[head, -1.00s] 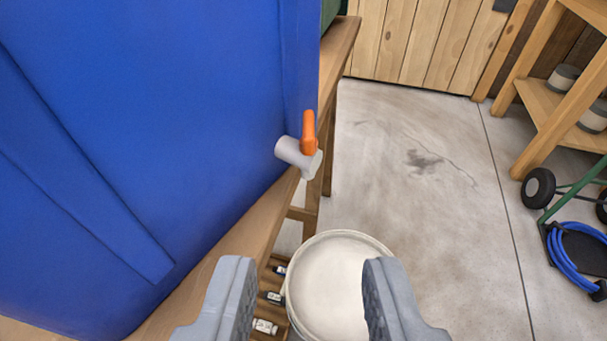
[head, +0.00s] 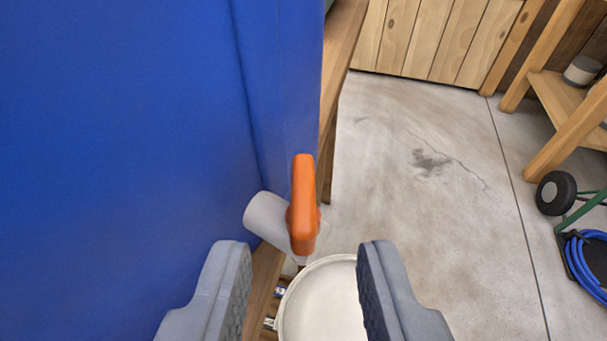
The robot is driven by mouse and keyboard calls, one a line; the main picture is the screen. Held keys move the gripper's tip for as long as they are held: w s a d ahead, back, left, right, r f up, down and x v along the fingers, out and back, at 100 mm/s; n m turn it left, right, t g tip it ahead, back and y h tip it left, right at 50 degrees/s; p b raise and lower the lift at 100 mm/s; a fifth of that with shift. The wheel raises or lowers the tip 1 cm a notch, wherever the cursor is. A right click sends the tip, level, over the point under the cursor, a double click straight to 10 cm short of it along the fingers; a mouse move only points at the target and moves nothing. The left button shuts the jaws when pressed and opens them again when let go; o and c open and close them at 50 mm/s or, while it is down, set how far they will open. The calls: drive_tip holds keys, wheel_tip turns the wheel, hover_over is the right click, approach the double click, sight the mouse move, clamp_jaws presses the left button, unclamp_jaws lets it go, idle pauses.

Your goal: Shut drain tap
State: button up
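The drain tap has a grey body (head: 268,219) that sticks out of the side of a large blue container (head: 120,130). Its orange lever (head: 303,205) stands on top of the body and points away from me, up in the picture. My gripper (head: 303,262) is open and empty. Its two grey fingers are either side of the lever's line in the picture, with the lever just beyond the fingertips. I see no contact. The spout end is partly hidden behind the lever.
A round white bucket (head: 325,305) stands below the tap. The container rests on a wooden bench (head: 340,60). At right are a wooden shelf (head: 565,100) and a wheeled cart (head: 557,193) with a blue hose (head: 588,262). The concrete floor between is clear.

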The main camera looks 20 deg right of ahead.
sight(302, 228)
drive_tip(key=shift+x, duration=1.8)
clamp_jaws()
